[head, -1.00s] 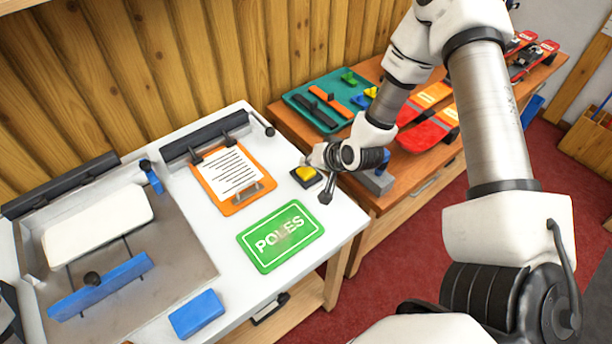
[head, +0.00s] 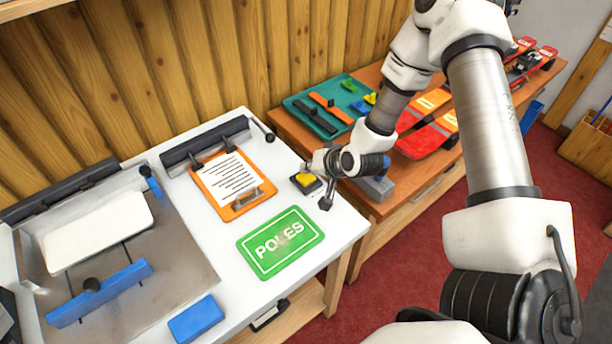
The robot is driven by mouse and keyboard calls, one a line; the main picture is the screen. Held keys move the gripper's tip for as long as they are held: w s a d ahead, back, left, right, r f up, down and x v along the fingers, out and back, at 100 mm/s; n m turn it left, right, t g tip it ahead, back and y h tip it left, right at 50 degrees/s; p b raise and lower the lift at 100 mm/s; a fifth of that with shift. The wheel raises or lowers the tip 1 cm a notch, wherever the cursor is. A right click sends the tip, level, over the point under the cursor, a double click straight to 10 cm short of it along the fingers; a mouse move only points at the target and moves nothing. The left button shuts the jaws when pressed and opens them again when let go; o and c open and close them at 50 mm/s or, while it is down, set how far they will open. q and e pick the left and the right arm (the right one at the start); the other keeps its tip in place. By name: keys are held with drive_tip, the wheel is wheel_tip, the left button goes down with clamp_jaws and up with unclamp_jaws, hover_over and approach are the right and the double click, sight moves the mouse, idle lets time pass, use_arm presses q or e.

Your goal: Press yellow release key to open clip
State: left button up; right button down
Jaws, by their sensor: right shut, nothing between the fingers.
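The yellow release key (head: 305,179) sits on a small dark base on the white bench top, near its right edge. My right gripper (head: 318,178) is shut and empty, close beside the key on its right. Part of the key's base is hidden by the gripper, and I cannot tell whether they touch. An orange clipboard (head: 227,211) with a printed sheet lies to the left of the key. A dark bar clip (head: 206,146) runs along the clipboard's upper edge; I cannot tell whether it is open. My left gripper is not in view.
A green POLES sign (head: 280,242) lies in front of the key. A blue block (head: 196,319) lies near the front edge. A metal plate with a blue bar (head: 99,292) fills the left. A wooden side bench with a teal tray (head: 294,103) stands at the right.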

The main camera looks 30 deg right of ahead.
idle(0.3)
drive_tip(key=shift+f+b, duration=0.4)
drive_tip(key=shift+f, duration=0.05)
drive_tip(key=shift+f, duration=0.15)
drive_tip(key=shift+s+d+f+b, duration=0.1)
drive_tip(key=shift+s+f+b, duration=0.25)
drive_tip(key=shift+f+b, duration=0.55)
idle(0.9)
drive_tip(key=shift+r, duration=0.15)
drive_tip(key=shift+w+r, duration=0.15)
drive_tip(key=shift+r, duration=0.3)
drive_tip(key=shift+w+r+p, duration=0.4)
drive_tip(key=shift+r+p, duration=0.1)
drive_tip(key=shift+p, duration=0.15)
drive_tip(key=shift+r, duration=0.2)
